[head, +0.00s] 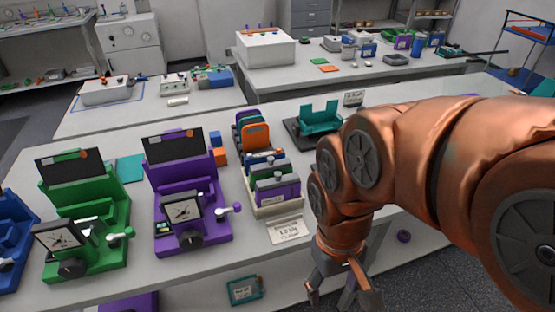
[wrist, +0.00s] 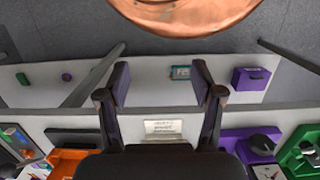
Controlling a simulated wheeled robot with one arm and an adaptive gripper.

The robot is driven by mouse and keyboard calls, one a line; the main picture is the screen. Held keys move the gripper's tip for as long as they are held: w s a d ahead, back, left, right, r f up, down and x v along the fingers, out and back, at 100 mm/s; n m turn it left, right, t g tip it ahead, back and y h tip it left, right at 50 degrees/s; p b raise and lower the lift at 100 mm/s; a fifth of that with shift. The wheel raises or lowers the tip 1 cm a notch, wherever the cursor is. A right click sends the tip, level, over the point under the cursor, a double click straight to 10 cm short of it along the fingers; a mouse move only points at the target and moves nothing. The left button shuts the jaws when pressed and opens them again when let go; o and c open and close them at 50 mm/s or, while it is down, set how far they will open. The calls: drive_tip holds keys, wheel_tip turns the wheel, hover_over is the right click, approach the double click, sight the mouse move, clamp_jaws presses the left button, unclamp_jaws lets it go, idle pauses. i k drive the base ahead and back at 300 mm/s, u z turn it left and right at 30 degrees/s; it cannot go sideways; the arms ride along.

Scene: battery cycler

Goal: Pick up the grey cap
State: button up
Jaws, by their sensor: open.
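I cannot pick out a grey cap with certainty in either view. My gripper (head: 343,292) hangs low at the front edge of the near bench, pointing down, with its fingers apart. In the wrist view my gripper (wrist: 162,85) shows two spread fingers with nothing between them. My arm hides part of the right side of the bench in the head view.
The near bench holds a green device (head: 85,225), a purple device (head: 187,195), a tray of coloured blocks (head: 272,182) and a teal holder (head: 318,117). A label card (head: 287,230) lies at the front edge. A far bench (head: 300,88) carries more items.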

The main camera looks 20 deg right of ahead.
sight(113, 162)
drive_tip(key=u, duration=0.6)
drive_tip(key=i, duration=0.6)
drive_tip(key=u, duration=1.4)
